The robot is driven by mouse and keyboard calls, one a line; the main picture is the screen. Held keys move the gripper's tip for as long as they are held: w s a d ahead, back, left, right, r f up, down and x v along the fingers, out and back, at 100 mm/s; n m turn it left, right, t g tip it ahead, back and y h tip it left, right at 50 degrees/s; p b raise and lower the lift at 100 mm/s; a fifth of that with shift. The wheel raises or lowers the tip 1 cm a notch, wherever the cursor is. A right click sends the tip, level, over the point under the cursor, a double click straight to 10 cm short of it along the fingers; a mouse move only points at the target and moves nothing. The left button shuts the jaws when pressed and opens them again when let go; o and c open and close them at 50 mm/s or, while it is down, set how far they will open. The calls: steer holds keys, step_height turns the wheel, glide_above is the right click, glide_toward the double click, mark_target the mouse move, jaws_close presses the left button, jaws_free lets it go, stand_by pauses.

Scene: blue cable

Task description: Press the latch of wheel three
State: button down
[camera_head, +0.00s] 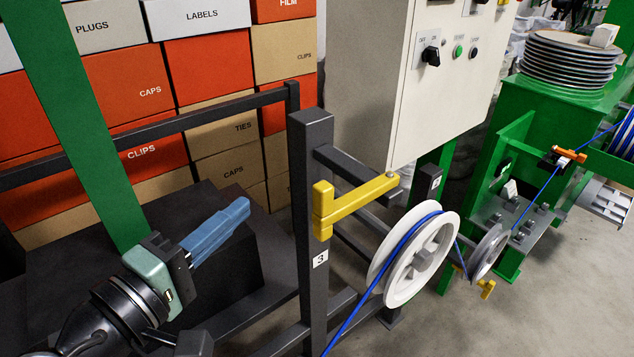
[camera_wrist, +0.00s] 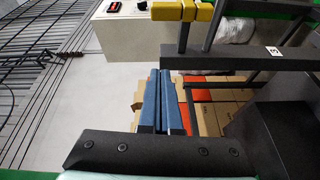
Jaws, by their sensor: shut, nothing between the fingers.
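The dark post marked 3 (camera_head: 308,285) stands near the middle of the head view. A yellow latch (camera_head: 355,205) is on it, its arm reaching right over the white wheel (camera_head: 440,262). The blue cable (camera_head: 352,322) runs over this wheel. My gripper (camera_head: 246,204), with blue fingers, is shut and empty, left of the post and apart from the latch. In the wrist view my fingers (camera_wrist: 160,72) are together; yellow latch parts (camera_wrist: 180,11) show at the top edge, beyond the fingertips. The wheel is not seen there.
A control cabinet (camera_head: 455,85) is above the wheel. A smaller wheel (camera_head: 489,252) and green machine (camera_head: 565,115) are at the right.

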steer(key=shift+s+a+f+n+h, duration=0.1)
steer(key=shift+s+f+n+h, duration=0.2)
steer(key=shift+s+f+h, duration=0.2)
steer(key=shift+w+r, duration=0.1)
steer(key=w+d+p, duration=0.5)
steer(key=d+p, duration=0.1)
steer(key=d, duration=0.2)
steer(key=shift+s, duration=0.1)
stand_by(0.6)
